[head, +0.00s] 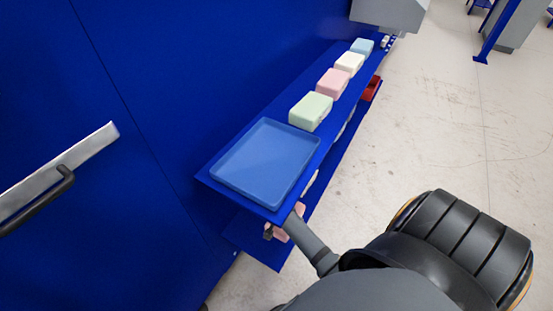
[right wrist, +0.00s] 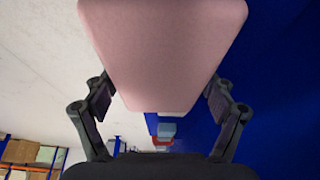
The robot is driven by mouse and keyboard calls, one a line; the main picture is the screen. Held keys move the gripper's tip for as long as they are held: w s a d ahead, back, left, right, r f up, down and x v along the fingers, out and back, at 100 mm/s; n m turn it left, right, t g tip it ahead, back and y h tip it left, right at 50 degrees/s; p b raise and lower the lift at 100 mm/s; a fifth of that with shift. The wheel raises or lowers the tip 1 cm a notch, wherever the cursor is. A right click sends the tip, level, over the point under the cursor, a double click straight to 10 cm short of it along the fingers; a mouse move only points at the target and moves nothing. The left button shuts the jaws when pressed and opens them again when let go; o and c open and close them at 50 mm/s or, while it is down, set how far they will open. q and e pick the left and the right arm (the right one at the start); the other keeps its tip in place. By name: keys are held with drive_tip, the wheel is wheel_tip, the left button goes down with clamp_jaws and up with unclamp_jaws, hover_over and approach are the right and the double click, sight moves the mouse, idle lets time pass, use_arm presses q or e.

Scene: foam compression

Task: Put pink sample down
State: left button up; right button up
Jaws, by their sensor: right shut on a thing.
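The pink sample (right wrist: 165,50) fills the top of the right wrist view. The two fingers of my right gripper (right wrist: 162,98) are on either side of it, shut on it. In the head view, a small part of the pink sample (head: 281,236) shows below the near end of the blue upper shelf (head: 208,178), over the lower blue shelf (head: 262,252). The upper shelf and my arm hide most of the sample and gripper there. I cannot tell whether the sample touches the lower shelf. My left gripper is not in view.
On the upper shelf are an empty blue tray (head: 225,170), then a green block (head: 310,110), another pink block (head: 332,83), a cream block (head: 349,63) and a light-blue block (head: 362,46). A red object (head: 371,88) is lower down. A blue wall stands left; open floor lies right.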

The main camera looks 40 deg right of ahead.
drive_tip(key=w, duration=0.1)
drive_tip(key=w+a, duration=0.1)
drive_tip(key=w, duration=0.1)
drive_tip(key=shift+w+a, duration=0.25)
drive_tip(key=shift+w, duration=0.1)
wheel_tip(320, 180, down, 2)
drive_tip(key=shift+w+f+b, duration=0.15)
drive_tip(key=shift+f+b, duration=0.05)
drive_tip(key=shift+b, duration=0.3)
drive_tip(key=shift+f+b, duration=0.55)
drive_tip(key=shift+f, duration=1.45)
drive_tip(key=shift+w+a+f, duration=0.15)
drive_tip(key=shift+w+f, duration=0.05)
drive_tip(key=shift+f, duration=0.2)
drive_tip(key=o, duration=0.8)
drive_tip(key=shift+c, duration=0.2)
